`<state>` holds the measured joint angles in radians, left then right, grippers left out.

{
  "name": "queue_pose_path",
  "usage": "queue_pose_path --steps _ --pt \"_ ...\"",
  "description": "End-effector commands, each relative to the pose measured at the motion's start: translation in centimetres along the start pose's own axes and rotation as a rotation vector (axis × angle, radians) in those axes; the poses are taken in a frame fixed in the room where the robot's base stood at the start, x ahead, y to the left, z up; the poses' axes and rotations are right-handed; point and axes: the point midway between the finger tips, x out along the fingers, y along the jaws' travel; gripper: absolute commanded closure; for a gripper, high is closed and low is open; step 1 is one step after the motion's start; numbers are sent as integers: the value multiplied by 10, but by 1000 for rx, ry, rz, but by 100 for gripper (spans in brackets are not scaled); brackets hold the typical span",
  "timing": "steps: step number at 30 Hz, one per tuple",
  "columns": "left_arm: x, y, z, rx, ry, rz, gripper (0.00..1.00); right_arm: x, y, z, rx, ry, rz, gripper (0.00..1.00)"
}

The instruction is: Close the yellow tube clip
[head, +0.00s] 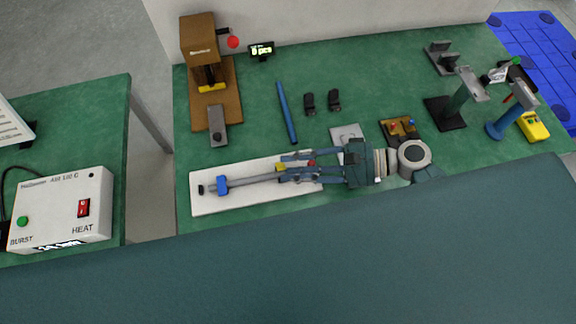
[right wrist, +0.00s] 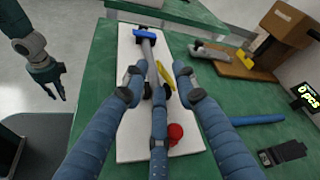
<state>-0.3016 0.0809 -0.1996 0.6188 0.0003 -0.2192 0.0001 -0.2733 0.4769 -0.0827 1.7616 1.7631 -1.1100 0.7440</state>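A grey tube (head: 255,180) lies along a white board (head: 240,202), with a blue clip (head: 222,186) near its left end. The yellow clip (head: 281,167) is on the tube farther right; in the right wrist view its yellow part (right wrist: 181,68) sits at an angle beside the tube. A red part (right wrist: 175,132) is nearer the wrist. My right gripper (head: 282,168) points left over the board, its fingers apart on either side of the tube near the yellow clip. Contact with the clip cannot be told. My left gripper (right wrist: 54,83) hangs open and empty, off the table.
Several stands and a yellow device (head: 533,126) are at the right. A white heater box (head: 62,209) is on the separate left table.

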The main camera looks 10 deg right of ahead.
Motion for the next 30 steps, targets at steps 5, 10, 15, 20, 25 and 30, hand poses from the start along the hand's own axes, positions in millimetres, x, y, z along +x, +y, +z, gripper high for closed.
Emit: queue_pose_path --steps 5,10,15,20,25,30 --pt "0 0 -1 0 1 0 72 -30 0 0 0 2 1 72" --pt "0 0 -2 0 2 1 72 -52 0 0 -1 0 0 72" --pt "0 1 -2 0 2 1 72 -62 0 1 -1 -1 -1 72" --pt "0 1 -2 0 2 1 72 -63 -1 1 -1 -2 -2 72" --pt "0 1 -2 1 2 1 72 -63 -1 1 -2 -1 -2 64" --pt "0 1 -3 1 4 1 72 -63 -1 1 -1 -1 -2 64"
